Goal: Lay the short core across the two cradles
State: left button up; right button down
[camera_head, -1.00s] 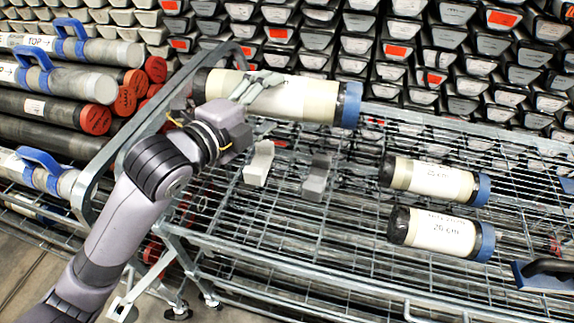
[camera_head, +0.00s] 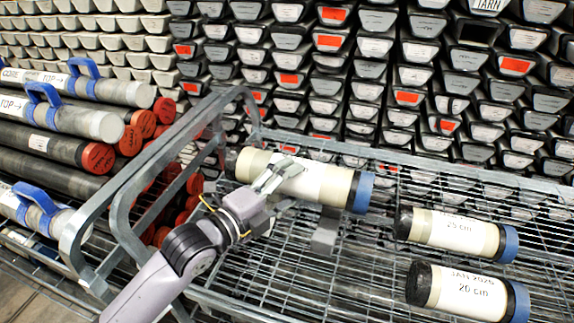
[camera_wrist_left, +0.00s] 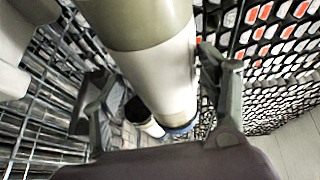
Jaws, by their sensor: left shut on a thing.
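A grey cradle (camera_head: 325,236) stands on the rack just below the core's right half. I cannot tell whether core and cradle touch. The other cradle, paler, is hidden in the head view behind my gripper and the core. My right gripper is out of view.
Stacked core trays fill the back.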

pick_arm(q)
jog(key=shift+f, duration=3.1)
jog(key=o, duration=1.5)
jog(key=shift+f+b, duration=0.3)
jog(key=shift+f, duration=0.25)
jog(key=o, duration=0.4)
jog(key=shift+s+r, duration=0.1)
jog(key=shift+o, duration=0.4)
